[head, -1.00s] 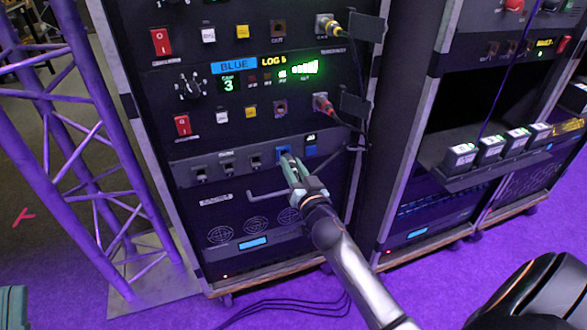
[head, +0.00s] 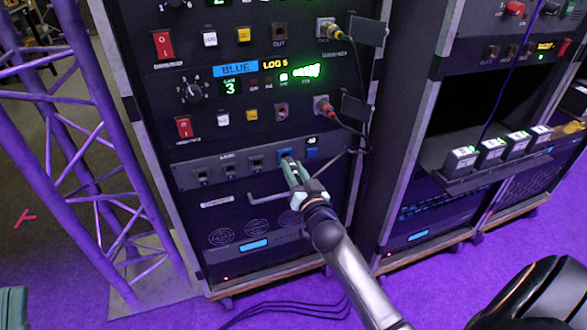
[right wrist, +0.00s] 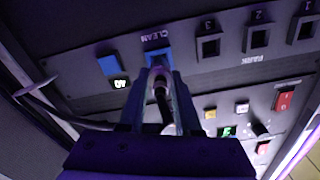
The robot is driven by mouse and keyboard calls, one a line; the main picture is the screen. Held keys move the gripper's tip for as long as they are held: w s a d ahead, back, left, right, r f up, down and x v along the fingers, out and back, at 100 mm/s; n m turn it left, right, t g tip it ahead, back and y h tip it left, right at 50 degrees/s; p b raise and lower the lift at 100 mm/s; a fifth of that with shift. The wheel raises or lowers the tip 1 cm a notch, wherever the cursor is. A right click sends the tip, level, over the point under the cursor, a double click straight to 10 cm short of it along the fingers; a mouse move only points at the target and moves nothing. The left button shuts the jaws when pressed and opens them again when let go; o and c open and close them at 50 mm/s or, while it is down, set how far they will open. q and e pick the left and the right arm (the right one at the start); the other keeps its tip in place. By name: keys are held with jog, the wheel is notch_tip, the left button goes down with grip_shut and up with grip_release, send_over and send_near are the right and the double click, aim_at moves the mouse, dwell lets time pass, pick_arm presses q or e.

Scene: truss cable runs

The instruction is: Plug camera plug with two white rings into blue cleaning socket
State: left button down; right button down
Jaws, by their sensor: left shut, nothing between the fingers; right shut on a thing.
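My right gripper (head: 290,170) is at the lower panel of the middle rack, its fingertips right in front of the blue socket (head: 284,153). In the right wrist view the blue socket (right wrist: 155,54) is marked CLEAN. There the gripper is shut on a dark plug (right wrist: 161,92), whose front end is at or just below the socket. I cannot tell whether the plug is inside it, and its rings cannot be made out. Only a greenish end of my left gripper (head: 12,306) shows at the bottom left corner, shut and far from the rack.
Dark park sockets (right wrist: 257,38) line the panel beside the blue one. A blue square (right wrist: 108,65) with a small display is on its other side. A grey bar (head: 262,197) sticks out below the panel. A purple truss (head: 85,160) stands to the left. Cables lie on the floor.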

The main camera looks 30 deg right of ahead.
jog(key=shift+x, duration=0.8)
dwell(0.8)
jog(key=c, duration=0.5)
grip_release()
jog(key=shift+s, duration=0.15)
jog(key=shift+p+v, duration=1)
jog(key=shift+v, duration=1.4)
jog(key=shift+s, duration=0.1)
